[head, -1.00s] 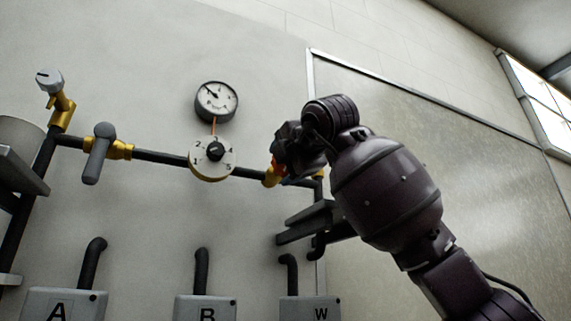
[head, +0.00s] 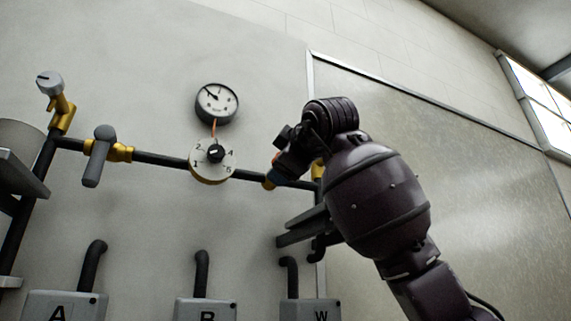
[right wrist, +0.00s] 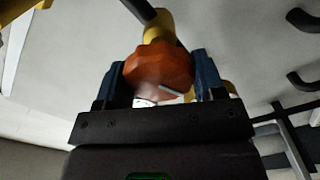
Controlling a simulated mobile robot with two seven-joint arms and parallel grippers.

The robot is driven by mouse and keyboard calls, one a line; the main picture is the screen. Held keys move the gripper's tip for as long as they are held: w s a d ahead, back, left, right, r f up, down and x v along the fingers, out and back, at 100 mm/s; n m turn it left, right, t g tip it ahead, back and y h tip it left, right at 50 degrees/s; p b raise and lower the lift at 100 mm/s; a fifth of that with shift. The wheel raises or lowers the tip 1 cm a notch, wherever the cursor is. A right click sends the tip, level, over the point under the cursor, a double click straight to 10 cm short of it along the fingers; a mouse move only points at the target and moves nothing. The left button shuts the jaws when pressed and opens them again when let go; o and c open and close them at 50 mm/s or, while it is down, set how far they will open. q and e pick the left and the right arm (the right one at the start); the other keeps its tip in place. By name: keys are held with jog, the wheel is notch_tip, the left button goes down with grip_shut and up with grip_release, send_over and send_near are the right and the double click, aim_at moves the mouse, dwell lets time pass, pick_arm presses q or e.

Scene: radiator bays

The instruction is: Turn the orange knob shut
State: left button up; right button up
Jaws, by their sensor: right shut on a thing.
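The orange knob (right wrist: 160,72) is a lobed handwheel on a yellow brass fitting, seen in the right wrist view. A pale line shows on its lower right face. My right gripper (right wrist: 160,82) has its two blue fingers on either side of the knob and is shut on it. In the head view my right gripper (head: 273,176) is at the right end of the dark pipe, and the hand and wrist hide most of the knob there. My left gripper is not in view.
A dark pipe (head: 160,158) carries a grey-handled valve (head: 98,156), a numbered dial (head: 212,160) and, at the left, a silver-capped valve (head: 50,84). A gauge (head: 217,102) sits above the dial. Grey boxes marked A (head: 90,305), B and W stand below.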

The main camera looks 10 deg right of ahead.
jog(key=shift+w+f+m, duration=0.1)
jog(key=shift+f+m, duration=0.1)
jog(key=shift+m, duration=0.6)
jog(key=o, duration=0.9)
jog(key=shift+r, duration=0.1)
jog(key=s, duration=0.3)
jog(key=s+d, duration=0.1)
jog(key=s, duration=0.3)
jog(key=s+d+b, duration=0.1)
jog(key=s, duration=0.2)
jog(key=shift+s, duration=0.4)
